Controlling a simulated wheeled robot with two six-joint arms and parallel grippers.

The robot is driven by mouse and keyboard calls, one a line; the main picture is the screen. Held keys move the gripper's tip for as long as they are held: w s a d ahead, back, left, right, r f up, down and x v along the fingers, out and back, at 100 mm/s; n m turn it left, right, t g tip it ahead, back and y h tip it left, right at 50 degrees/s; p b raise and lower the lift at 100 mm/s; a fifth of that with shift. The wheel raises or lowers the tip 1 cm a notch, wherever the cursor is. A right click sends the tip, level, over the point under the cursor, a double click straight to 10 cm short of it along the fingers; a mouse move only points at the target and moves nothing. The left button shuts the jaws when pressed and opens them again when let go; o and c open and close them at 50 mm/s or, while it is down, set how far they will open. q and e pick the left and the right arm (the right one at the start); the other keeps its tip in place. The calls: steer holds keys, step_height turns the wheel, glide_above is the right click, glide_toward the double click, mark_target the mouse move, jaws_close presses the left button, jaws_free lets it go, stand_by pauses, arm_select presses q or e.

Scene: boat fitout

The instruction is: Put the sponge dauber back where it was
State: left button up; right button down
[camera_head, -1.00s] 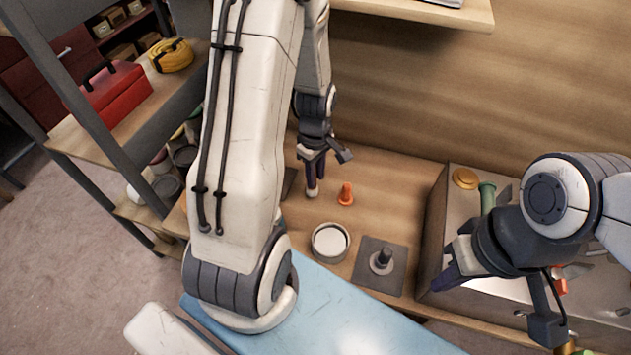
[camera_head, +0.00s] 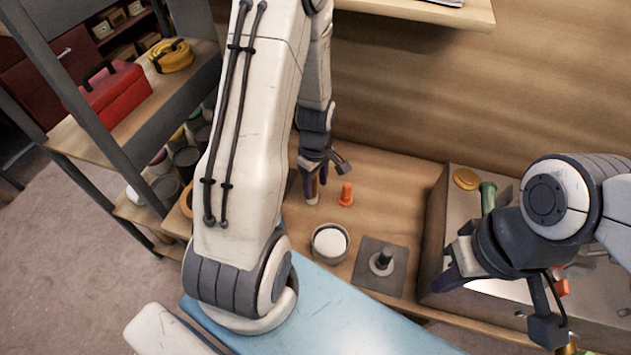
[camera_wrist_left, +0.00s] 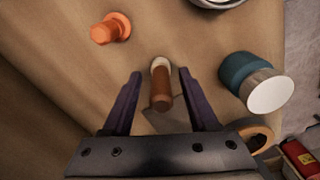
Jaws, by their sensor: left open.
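The sponge dauber, with a brown handle (camera_wrist_left: 161,92) and a pale end, shows between the fingers of my left gripper (camera_wrist_left: 160,95) in the left wrist view. The fingers are open, with a gap on each side of the handle. In the head view the dauber (camera_head: 312,192) shows below my left gripper (camera_head: 316,177), over the wooden worktop and left of an orange plug (camera_head: 346,195). The gripper partly hides it; I cannot tell whether it touches the worktop. My right gripper (camera_head: 497,300) has its fingers spread apart near the metal sink box, with nothing seen between them.
A round bowl (camera_head: 330,243) and a grey plate with a dark peg (camera_head: 384,259) stand nearby on the worktop. The metal box (camera_head: 433,225) is at right. In the wrist view, a teal can (camera_wrist_left: 240,72) and a tape ring (camera_wrist_left: 254,134) lie right of the dauber.

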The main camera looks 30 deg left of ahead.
mark_target(316, 197)
arm_select(q)
steer(key=shift+r, duration=0.25)
step_height(316, 197, up, 12)
steer(key=p, duration=0.1)
steer(key=s+d+r+m, duration=0.2)
steer(key=d+r+m, duration=0.1)
steer(key=d+m, duration=0.35)
steer(key=s+d+r+m, duration=0.25)
steer(key=d+m, duration=0.25)
steer(key=d, duration=0.3)
steer(key=s+d+r+m, duration=0.1)
steer(key=s+d+m, duration=0.3)
steer(key=s+m, duration=0.2)
steer(key=s+d+r+m+h, duration=0.1)
steer(key=s+d+m, duration=0.2)
steer(key=s+m, duration=0.3)
steer(key=shift+d+r, duration=0.25)
steer(key=shift+d, duration=0.15)
steer(key=shift+r, duration=0.1)
